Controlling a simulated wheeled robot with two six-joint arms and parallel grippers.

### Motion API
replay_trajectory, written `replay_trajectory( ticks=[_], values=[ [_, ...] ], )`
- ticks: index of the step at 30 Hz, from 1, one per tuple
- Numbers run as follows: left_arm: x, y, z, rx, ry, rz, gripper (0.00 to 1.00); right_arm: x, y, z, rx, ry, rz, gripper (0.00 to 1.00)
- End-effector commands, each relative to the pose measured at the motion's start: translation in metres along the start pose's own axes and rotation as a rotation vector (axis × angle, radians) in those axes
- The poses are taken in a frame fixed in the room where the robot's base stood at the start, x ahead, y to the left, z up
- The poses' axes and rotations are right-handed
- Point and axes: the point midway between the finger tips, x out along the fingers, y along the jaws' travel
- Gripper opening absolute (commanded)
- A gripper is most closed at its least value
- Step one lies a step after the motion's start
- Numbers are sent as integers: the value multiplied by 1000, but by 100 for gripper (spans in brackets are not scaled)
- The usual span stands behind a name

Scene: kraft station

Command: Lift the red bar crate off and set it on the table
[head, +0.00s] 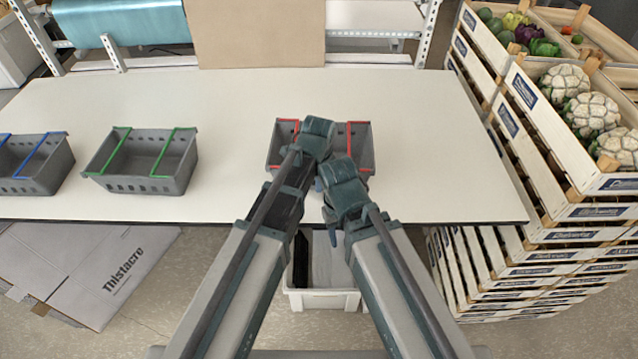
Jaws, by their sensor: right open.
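The red bar crate (365,150) is a grey open crate with two red bars across its top, near the table's front edge in the middle of the head view. My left gripper (312,138) is over the crate and hides its middle. My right gripper (338,178) is lower in the picture, at the crate's front side, and is open. My wrists hide the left gripper's fingertips and most of the crate's inside. I cannot tell whether either gripper touches the crate or whether another crate is under it.
A green bar crate (140,183) and a blue bar crate (62,165) stand on the white table (230,105) to the left. Stacked wooden vegetable crates (540,150) stand at the right. A brown board (258,35) stands behind the table. A white bin (318,298) is below.

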Motion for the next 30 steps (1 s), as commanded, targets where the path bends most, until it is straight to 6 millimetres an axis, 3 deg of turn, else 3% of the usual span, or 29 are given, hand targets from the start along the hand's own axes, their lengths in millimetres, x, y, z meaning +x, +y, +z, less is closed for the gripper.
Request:
replay_trajectory(
  ticks=[23, 24, 27, 29, 30],
  values=[
    [8, 1, 0, 0, 0, -1, 0, 8, -1, 0, 0, 0, 0, 50],
    [8, 1, 0, 0, 0, -1, 11, 8, -1, 0, 0, 0, 0, 50],
    [8, 1, 0, 0, 0, -1, 29, 8, -1, 0, 0, 0, 0, 50],
    [8, 1, 0, 0, 0, -1, 39, 8, -1, 0, 0, 0, 0, 50],
    [8, 1, 0, 0, 0, -1, 39, 8, -1, 0, 0, 0, 0, 50]
  ],
)
